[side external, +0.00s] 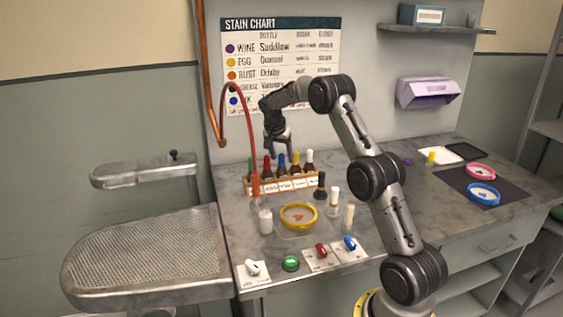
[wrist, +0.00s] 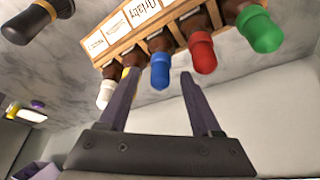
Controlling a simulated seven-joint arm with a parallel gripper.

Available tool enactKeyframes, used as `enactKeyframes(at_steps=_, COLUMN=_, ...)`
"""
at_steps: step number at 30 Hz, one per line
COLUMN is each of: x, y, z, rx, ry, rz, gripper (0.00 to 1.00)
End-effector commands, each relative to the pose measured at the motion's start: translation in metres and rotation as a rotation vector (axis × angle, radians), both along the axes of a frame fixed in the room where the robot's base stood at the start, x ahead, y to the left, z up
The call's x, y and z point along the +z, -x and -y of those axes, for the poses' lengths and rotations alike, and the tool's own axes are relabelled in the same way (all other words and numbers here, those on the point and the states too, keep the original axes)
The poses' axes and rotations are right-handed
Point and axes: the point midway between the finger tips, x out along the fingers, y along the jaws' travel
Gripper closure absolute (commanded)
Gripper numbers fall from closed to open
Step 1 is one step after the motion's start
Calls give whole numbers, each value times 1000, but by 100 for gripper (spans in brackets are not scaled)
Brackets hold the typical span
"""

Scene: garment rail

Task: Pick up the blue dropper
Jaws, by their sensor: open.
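The blue dropper (wrist: 160,72) is the blue cap on a brown bottle in the wooden rack (wrist: 103,52). It stands in a row between a red dropper (wrist: 202,52) and a yellow one (wrist: 127,73). In the side external view the blue dropper (side external: 281,160) is in the middle of the row. My gripper (wrist: 152,78) is open and empty, its two fingers spread to either side of the blue dropper in the wrist view. In the side external view my gripper (side external: 279,150) hangs just above the rack; whether it touches the dropper cannot be told.
Green (wrist: 260,30) and white (wrist: 106,94) droppers stand at the row's ends.

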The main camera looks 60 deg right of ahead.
Motion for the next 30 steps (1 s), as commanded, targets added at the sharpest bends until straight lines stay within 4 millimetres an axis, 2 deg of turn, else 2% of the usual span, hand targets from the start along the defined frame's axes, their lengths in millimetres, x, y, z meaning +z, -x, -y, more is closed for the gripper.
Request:
enactKeyframes(at_steps=7, x=-1, y=0, z=1, rx=-1, ry=1, rz=1, gripper=35)
enactKeyframes(at_steps=18, x=-1, y=0, z=1, rx=-1, ry=1, rz=1, gripper=100)
enactKeyframes(at_steps=30, x=4, y=0, z=1, rx=-1, ry=2, rz=2, gripper=100)
